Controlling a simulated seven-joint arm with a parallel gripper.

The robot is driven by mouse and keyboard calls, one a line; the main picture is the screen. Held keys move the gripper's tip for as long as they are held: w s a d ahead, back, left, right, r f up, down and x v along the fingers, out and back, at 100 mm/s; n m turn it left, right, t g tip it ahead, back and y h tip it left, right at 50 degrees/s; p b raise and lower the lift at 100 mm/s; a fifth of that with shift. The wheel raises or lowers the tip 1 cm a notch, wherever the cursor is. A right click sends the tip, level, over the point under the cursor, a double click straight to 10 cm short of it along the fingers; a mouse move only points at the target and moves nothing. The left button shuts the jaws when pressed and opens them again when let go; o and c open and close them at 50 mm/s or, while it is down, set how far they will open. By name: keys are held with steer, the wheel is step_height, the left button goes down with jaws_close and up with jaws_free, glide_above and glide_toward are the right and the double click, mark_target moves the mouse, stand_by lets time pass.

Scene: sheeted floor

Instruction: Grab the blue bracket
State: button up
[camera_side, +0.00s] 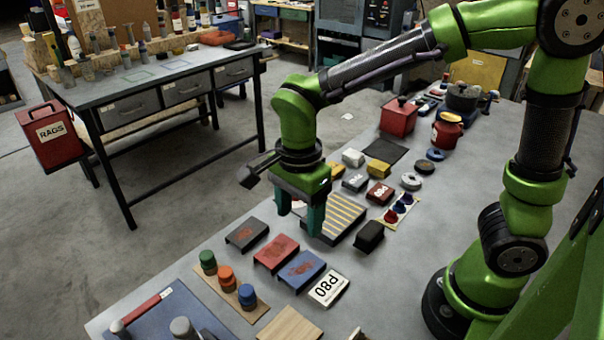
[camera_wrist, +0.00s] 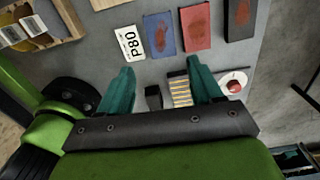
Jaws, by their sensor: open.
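The blue bracket (camera_side: 302,270) lies flat on the grey sheeted surface, with a reddish-brown patch on top. It sits between a red bracket (camera_side: 276,252) and a white P80 block (camera_side: 328,288). In the wrist view the blue bracket (camera_wrist: 160,35) shows beyond the fingertips. My gripper (camera_side: 299,217) points down with its two teal fingers apart and nothing between them. In the side view it hangs behind the blue bracket, near the striped block. In the wrist view my gripper (camera_wrist: 160,66) is open and apart from the bracket.
A dark grey bracket (camera_side: 247,234) lies beyond the red one. A yellow-striped block (camera_side: 342,216) and a black block (camera_side: 369,237) are close to my gripper. Capped jars stand on a board (camera_side: 240,306) at the left. A wooden block (camera_side: 290,325) lies in front.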

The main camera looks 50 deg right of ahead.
glide_above(302, 268)
steer(key=f, duration=0.9)
steer(key=shift+a+f, duration=0.35)
steer(key=shift+f, duration=0.05)
steer(key=f, duration=0.5)
steer(key=shift+d+f, duration=0.1)
steer(key=shift+d, duration=0.25)
